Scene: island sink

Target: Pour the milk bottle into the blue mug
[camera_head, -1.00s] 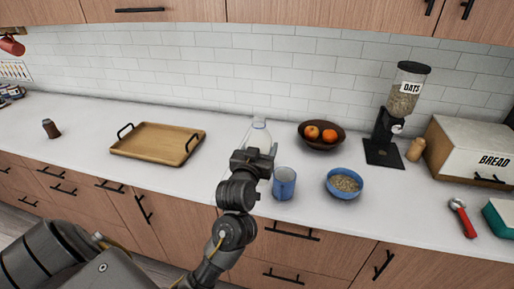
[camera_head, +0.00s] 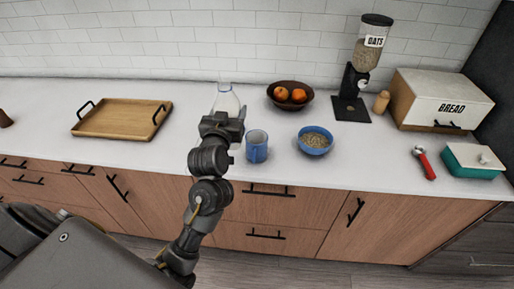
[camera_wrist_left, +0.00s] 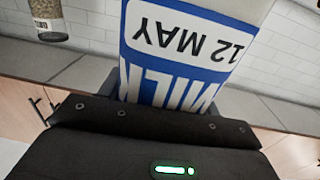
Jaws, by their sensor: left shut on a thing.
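The milk bottle (camera_head: 226,101) is pale with a blue and white label, which fills the left wrist view (camera_wrist_left: 180,52) and reads "MILK" and "12 MAY". My left gripper (camera_head: 223,122) is shut on the bottle, and in the head view it hides the bottle's lower part. The blue mug (camera_head: 257,148) stands upright on the counter just to the right of my left gripper, apart from it. My right gripper is not in view.
A blue bowl of oats (camera_head: 315,141) stands right of the mug. Behind are a fruit bowl (camera_head: 290,97) and an oats dispenser (camera_head: 352,108). A wooden tray (camera_head: 120,119) lies left; a bread box (camera_head: 440,100) stands right. The counter between tray and bottle is clear.

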